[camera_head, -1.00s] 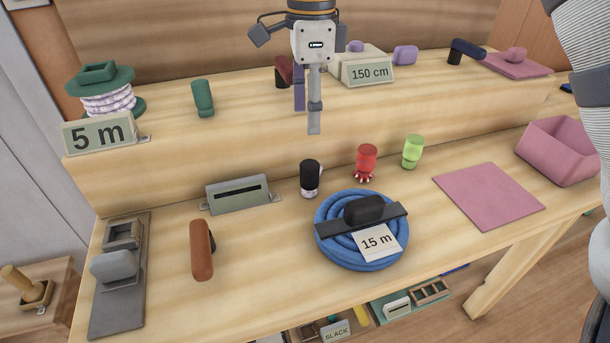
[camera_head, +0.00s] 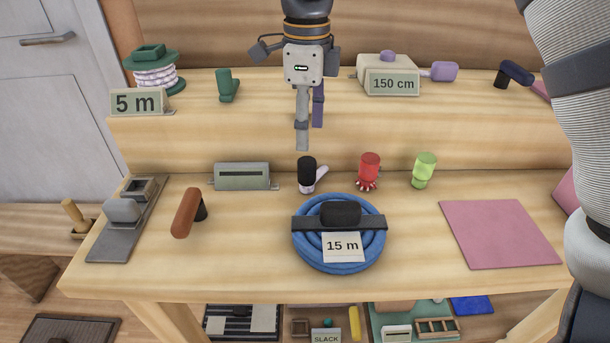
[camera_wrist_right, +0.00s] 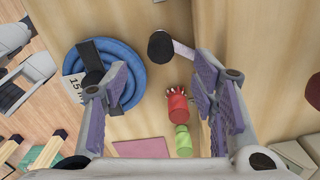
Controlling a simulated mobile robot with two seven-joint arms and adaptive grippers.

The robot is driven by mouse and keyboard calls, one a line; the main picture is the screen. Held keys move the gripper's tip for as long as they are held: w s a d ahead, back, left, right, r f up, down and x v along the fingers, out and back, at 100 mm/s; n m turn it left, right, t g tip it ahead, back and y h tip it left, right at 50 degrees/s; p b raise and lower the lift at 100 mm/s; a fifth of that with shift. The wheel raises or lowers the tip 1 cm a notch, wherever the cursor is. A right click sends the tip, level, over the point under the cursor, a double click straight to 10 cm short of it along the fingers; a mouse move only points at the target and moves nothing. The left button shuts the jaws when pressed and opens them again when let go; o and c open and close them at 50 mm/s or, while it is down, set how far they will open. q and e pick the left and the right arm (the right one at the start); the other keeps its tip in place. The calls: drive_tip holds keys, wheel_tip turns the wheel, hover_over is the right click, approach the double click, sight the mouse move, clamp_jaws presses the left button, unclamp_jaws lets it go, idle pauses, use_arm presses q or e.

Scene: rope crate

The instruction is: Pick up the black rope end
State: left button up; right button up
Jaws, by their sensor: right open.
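The black rope end (camera_head: 306,170) is a black cap on a short pale stub. It stands upright on the bench, just behind the blue coil, and shows in the right wrist view (camera_wrist_right: 160,46) too. My right gripper (camera_head: 310,136) hangs above and behind it, fingers pointing down, apart from it. In the right wrist view my right gripper (camera_wrist_right: 162,85) has its fingers spread with nothing between them, and the black end lies beyond the gap between the fingers. My left gripper is not in view.
Beside the black end stand a red end (camera_head: 369,171) and a lime end (camera_head: 424,170). A blue rope coil (camera_head: 312,262) labelled 15 m lies in front. A raised shelf (camera_head: 240,135) with signs stands behind. A pink mat (camera_head: 500,235) lies at right.

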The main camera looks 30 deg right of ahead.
sight(306, 161)
wheel_tip(306, 161, down, 10)
drive_tip(key=shift+w+r, duration=0.1)
drive_tip(key=shift+r, duration=0.05)
clamp_jaws()
